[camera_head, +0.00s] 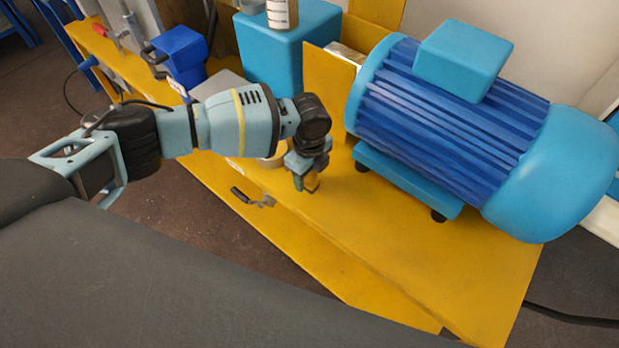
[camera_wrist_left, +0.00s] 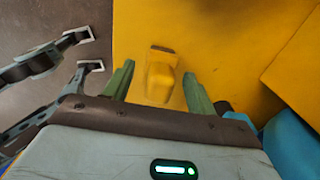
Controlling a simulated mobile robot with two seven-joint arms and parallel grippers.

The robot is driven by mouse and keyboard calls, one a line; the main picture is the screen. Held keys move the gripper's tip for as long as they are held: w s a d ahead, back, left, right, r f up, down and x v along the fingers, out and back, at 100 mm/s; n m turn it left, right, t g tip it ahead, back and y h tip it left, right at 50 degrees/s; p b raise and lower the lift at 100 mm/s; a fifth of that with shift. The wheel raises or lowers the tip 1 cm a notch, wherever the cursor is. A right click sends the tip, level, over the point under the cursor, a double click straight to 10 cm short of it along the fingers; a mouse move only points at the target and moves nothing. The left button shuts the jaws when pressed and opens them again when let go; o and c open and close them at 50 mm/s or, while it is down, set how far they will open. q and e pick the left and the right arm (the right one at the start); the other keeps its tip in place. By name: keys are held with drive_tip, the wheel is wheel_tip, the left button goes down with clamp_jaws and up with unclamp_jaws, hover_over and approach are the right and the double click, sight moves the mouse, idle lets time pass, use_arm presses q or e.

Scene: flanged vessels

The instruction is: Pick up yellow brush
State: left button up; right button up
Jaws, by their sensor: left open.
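The yellow brush (camera_wrist_left: 160,80) shows in the left wrist view as a small yellow block with a brownish end, on the yellow bench top (camera_wrist_left: 215,30). My left gripper (camera_wrist_left: 158,68) is open, with one green finger on each side of the brush and gaps between them. In the head view my left gripper (camera_head: 303,178) points down just above the yellow bench top (camera_head: 335,235), and the brush is mostly hidden or too small to make out there. My right gripper is not in view.
A large blue motor (camera_head: 450,120) stands on the bench right of the gripper. A blue box (camera_head: 285,45) and a blue bin (camera_head: 181,52) stand behind. The bench front is clear.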

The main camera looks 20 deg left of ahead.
use_arm(q)
drive_tip(key=shift+f, duration=0.55)
drive_tip(key=c, duration=1.1)
drive_tip(key=shift+o, duration=0.2)
drive_tip(key=shift+r, duration=0.1)
drive_tip(key=shift+r, duration=0.45)
drive_tip(key=r, duration=0.2)
drive_tip(key=shift+s+r, duration=0.35)
drive_tip(key=shift+s, duration=0.05)
drive_tip(key=s+a+r+p, duration=0.1)
drive_tip(key=s+a+p, duration=0.1)
drive_tip(key=s, duration=1.3)
drive_tip(key=shift+r, duration=0.15)
